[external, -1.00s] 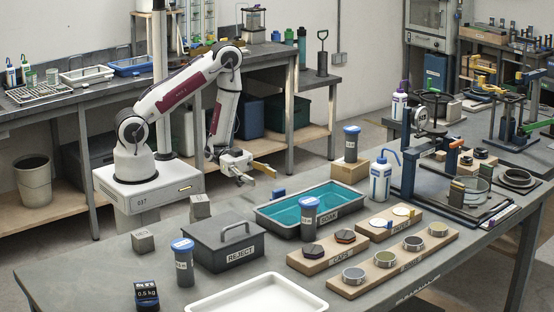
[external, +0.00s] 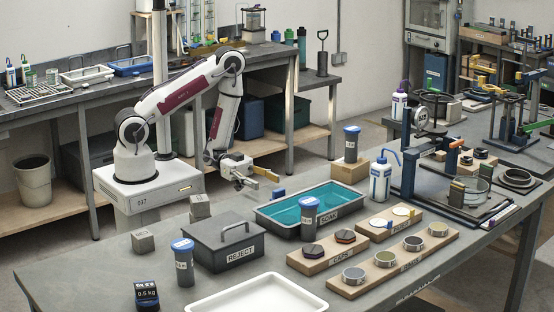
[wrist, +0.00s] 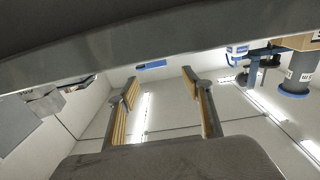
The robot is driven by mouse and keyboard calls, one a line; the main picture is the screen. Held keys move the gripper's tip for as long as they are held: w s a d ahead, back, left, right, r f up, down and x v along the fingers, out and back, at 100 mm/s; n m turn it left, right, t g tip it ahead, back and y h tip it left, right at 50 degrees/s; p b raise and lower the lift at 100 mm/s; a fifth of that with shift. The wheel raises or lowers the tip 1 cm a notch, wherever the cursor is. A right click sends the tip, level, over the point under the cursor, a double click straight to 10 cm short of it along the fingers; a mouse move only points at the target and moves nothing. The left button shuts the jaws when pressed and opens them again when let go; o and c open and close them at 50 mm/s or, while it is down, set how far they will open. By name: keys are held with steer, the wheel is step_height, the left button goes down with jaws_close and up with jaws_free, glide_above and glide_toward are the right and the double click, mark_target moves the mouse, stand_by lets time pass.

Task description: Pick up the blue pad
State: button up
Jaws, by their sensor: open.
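No blue pad can be told for sure; the discs are too small to make out. A wooden rack (external: 395,230) holds pale discs, with a small bluish spot beside the nearer one (external: 378,223). A small blue piece (external: 278,194) shows at the back edge of the teal tray, its kind unclear. My gripper (external: 262,179) is open and empty, held past the bench's back edge, left of and behind the tray. Its two tan-padded fingers stand apart in the wrist view (wrist: 160,88), with nothing between them.
The teal SOAK tray (external: 262,218) lies between my gripper and the racks. A grey REJECT box (external: 225,257), blue-lidded jars (external: 309,220) and a wash bottle (external: 380,180) stand around it. A white tray (external: 255,303) lies at the front.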

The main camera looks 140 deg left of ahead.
mark_target(277, 190)
steer(key=shift+w, duration=0.55)
steer(key=shift+w, duration=0.1)
steer(key=shift+w+d+f, duration=0.1)
steer(key=shift+w+d, duration=0.15)
steer(key=shift+w, duration=0.5)
steer(key=shift+w+d+f, duration=0.1)
steer(key=shift+w+d, duration=0.15)
steer(key=shift+w, duration=0.5)
steer(key=shift+w+r, duration=0.1)
steer(key=shift+w, duration=0.9)
steer(key=c, duration=1.2)
